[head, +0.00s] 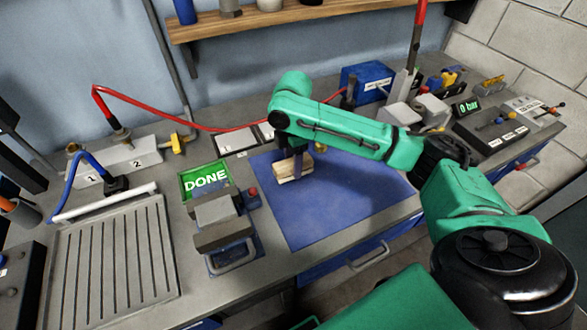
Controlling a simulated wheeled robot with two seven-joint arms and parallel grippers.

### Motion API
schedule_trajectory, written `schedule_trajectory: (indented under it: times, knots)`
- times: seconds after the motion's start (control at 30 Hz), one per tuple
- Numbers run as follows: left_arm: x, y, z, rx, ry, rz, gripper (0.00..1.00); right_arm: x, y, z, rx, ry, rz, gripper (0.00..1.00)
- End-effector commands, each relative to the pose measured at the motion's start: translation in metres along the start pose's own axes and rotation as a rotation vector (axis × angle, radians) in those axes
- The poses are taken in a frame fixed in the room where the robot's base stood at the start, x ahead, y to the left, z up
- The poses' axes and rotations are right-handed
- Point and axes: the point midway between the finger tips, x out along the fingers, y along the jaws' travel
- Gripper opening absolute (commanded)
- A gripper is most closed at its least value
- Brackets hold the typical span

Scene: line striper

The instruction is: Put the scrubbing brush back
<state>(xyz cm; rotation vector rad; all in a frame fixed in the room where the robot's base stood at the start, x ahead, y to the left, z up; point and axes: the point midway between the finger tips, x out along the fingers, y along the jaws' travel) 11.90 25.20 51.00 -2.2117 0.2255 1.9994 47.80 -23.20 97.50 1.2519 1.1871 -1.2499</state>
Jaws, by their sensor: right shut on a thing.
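The scrubbing brush (293,171) appears as a pale wooden block over the upper left part of the blue mat (340,205). My right gripper (291,160) reaches down from the green arm and is shut on the brush. The arm's wrist hides part of the gripper and the area behind it. I cannot tell whether the brush touches the mat or is just above it. My left gripper is not in view.
A grey device with a green DONE screen (205,181) stands left of the mat. A ribbed drainer (115,250) is further left. Red hose (150,108) crosses behind. A blue box (367,80) and several fittings stand at the back right. The mat's front is clear.

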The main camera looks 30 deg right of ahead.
Motion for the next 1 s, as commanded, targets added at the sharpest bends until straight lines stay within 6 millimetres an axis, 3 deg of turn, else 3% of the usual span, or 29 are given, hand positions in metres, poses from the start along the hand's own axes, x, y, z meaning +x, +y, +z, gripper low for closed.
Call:
schedule_trajectory:
  times: [0.17,0.47,0.5,0.57,0.87,1.0]
  knots:
    - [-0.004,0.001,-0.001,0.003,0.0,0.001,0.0,0.029,0.0,0.0,0.0,-0.001,-0.002,0.04]
    - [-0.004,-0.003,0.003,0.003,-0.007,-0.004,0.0,0.033,0.0,0.0,0.0,0.0,-0.001,0.04]
    - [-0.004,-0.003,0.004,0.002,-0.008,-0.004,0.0,0.034,0.0,0.0,0.0,0.0,-0.001,0.67]
    - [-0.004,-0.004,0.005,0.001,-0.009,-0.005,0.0,0.034,0.0,0.0,0.0,0.0,-0.001,0.85]
    - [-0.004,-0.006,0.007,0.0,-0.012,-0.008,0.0,0.032,0.0,0.0,0.0,-0.001,-0.001,0.85]
    - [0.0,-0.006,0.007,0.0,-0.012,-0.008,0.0,0.018,0.001,0.0,0.001,0.0,0.004,0.85]
